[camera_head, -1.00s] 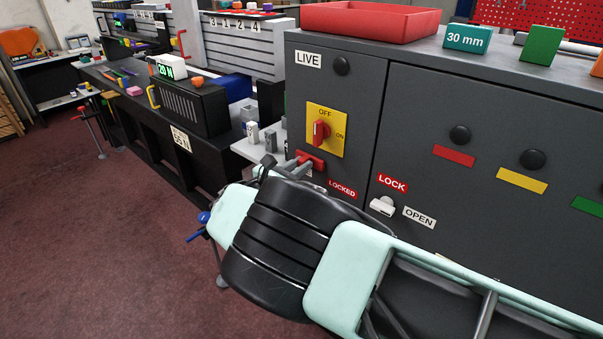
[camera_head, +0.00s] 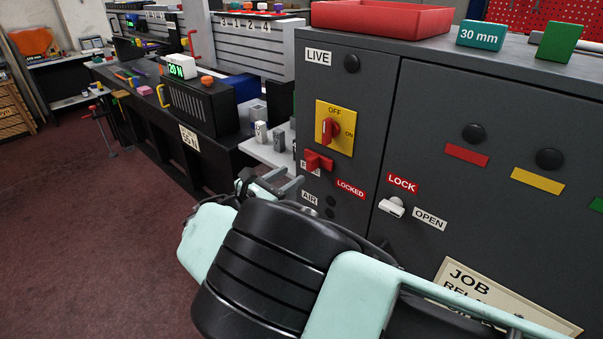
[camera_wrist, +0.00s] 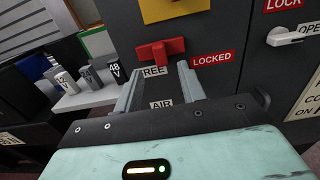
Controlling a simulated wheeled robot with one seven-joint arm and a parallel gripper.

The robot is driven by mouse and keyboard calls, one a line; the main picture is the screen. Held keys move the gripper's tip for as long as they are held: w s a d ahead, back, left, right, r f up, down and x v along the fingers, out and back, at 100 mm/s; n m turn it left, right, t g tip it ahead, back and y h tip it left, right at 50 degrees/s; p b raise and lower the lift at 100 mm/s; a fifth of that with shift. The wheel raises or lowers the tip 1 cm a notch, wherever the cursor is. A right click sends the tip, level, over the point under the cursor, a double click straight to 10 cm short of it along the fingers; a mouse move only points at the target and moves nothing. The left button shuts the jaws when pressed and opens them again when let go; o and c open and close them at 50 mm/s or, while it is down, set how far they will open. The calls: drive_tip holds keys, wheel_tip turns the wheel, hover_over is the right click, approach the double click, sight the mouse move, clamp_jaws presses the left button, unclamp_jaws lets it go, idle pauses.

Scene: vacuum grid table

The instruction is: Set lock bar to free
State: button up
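In the wrist view the red bar (camera_wrist: 160,49) lies roughly level, just above the FREE label (camera_wrist: 155,71) and left of the red LOCKED label (camera_wrist: 212,58). In the head view it partly covers the FREE label. My gripper (camera_head: 286,179) is in front of the cabinet, below and left of the bar. In the wrist view my gripper (camera_wrist: 160,68) has its two fingers spread, with nothing between them; the bar is beyond the tips.
A yellow plate with a red OFF/ON switch (camera_head: 329,130) is above the bar. The white LOCK/OPEN latch (camera_head: 391,207) is to the right. The AIR label (camera_head: 310,197) is below.

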drive_tip(key=b+v, duration=0.1)
drive_tip(key=v, duration=0.9)
drive_tip(key=shift+b, duration=0.4)
drive_tip(key=s+d+m+g+y, duration=0.25)
drive_tip(key=d+m+g, duration=0.7)
drive_tip(key=d, duration=0.65)
drive_tip(key=s+d+r+m+g+y, duration=0.2)
drive_tip(key=s+d+r+m+y, duration=0.1)
drive_tip(key=s, duration=0.8)
drive_tip(key=s+d+r+m+g+y, duration=0.2)
drive_tip(key=s+d+m+y, duration=0.4)
drive_tip(key=s, duration=0.6)
drive_tip(key=d+r+m, duration=0.1)
drive_tip(key=d+m, duration=0.1)
drive_tip(key=d, duration=0.1)
drive_tip(key=shift+s+d+r+g+p, duration=0.2)
drive_tip(key=shift+s+r+g+p, duration=0.1)
drive_tip(key=shift+r+g, duration=0.1)
drive_tip(key=shift+w, duration=0.1)
drive_tip(key=shift+c, duration=0.6)
